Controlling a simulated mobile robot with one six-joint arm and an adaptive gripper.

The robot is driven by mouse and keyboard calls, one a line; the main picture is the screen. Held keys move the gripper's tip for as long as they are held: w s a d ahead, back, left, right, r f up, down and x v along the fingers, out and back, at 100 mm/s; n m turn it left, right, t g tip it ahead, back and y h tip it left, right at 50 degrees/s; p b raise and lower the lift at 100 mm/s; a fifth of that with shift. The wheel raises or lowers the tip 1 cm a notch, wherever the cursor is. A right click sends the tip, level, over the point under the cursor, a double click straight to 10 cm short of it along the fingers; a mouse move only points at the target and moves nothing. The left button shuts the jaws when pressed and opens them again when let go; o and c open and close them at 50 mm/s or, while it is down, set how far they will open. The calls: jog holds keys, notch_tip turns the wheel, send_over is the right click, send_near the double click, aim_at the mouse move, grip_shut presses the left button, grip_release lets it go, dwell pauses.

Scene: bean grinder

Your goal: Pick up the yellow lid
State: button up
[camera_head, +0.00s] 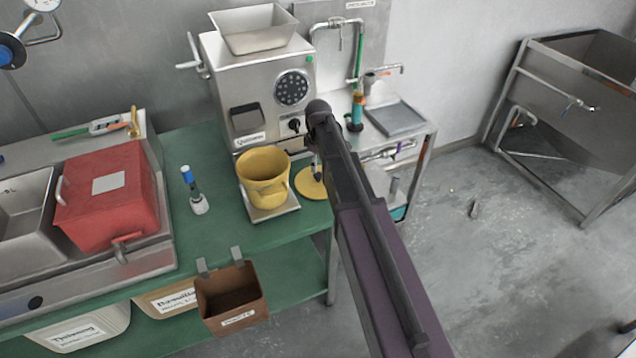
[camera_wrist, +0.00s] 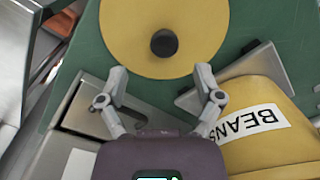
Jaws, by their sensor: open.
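The yellow lid (camera_head: 309,186) lies on the green bench, just right of the yellow bucket (camera_head: 264,180). In the wrist view the lid (camera_wrist: 128,38) is a round yellow disc with a dark round knob (camera_wrist: 164,43) in its middle. My gripper (camera_wrist: 160,72) is open, with its two fingers apart and the knob ahead of them, slightly beyond the tips. Nothing is between the fingers. In the head view my arm hides part of the lid and the gripper shows only in part (camera_head: 317,172). The bucket's "BEANS" label (camera_wrist: 252,122) faces the wrist camera.
The bucket stands on a metal scale (camera_head: 273,213) close beside the lid. The steel grinder (camera_head: 262,85) rises behind both. A brown bin (camera_head: 232,299) hangs at the bench's front edge.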

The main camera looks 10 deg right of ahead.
aim_at(318, 174)
jog(key=shift+s+a+f+b, duration=0.1)
jog(key=shift+s+f+b, duration=0.05)
jog(key=shift+f+b, duration=0.7)
jog(key=shift+s+f+b, duration=0.1)
jog(key=shift+f+b, duration=0.65)
jog(key=shift+f, duration=0.05)
jog(key=shift+f+b, duration=0.95)
grip_shut()
